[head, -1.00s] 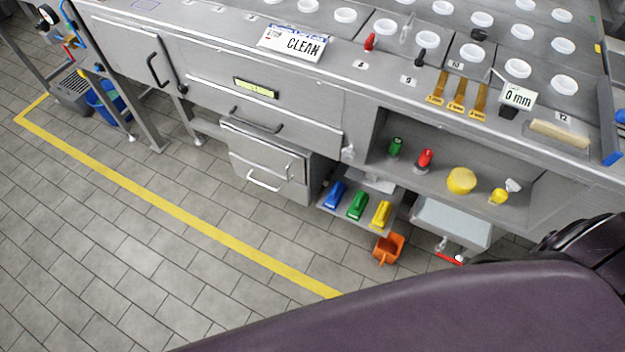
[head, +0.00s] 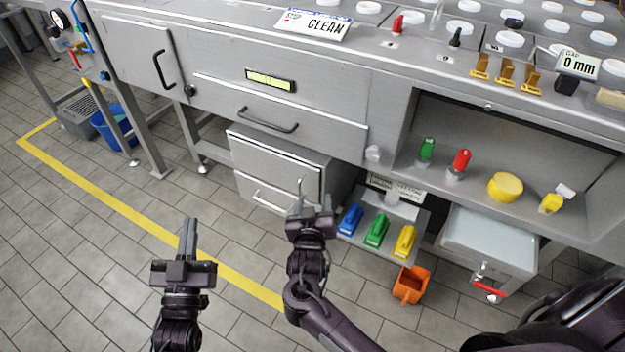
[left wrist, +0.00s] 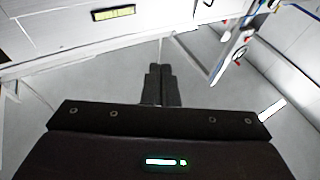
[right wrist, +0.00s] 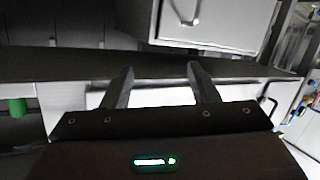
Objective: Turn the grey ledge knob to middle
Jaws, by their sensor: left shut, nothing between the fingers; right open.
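A dark grey upright knob (head: 455,38) stands on the counter's front ledge, right of a red knob (head: 397,24). A pale grey round knob (head: 373,153) sits lower, on the front beside the open shelf. I cannot tell for certain which is the grey ledge knob, nor read either one's setting. My left gripper (head: 188,222) is shut and empty over the floor, far left of and below both knobs; its closed fingers show in the left wrist view (left wrist: 162,70). My right gripper (head: 314,195) is open and empty in front of the lower drawers; its parted fingers show in the right wrist view (right wrist: 160,75).
The open shelf (head: 478,185) holds green, red and yellow items. Below it, a low tray (head: 350,245) carries blue, green and yellow blocks. An orange scoop (head: 411,285) is near the floor. Drawer handles (head: 268,121) stick out from the front.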

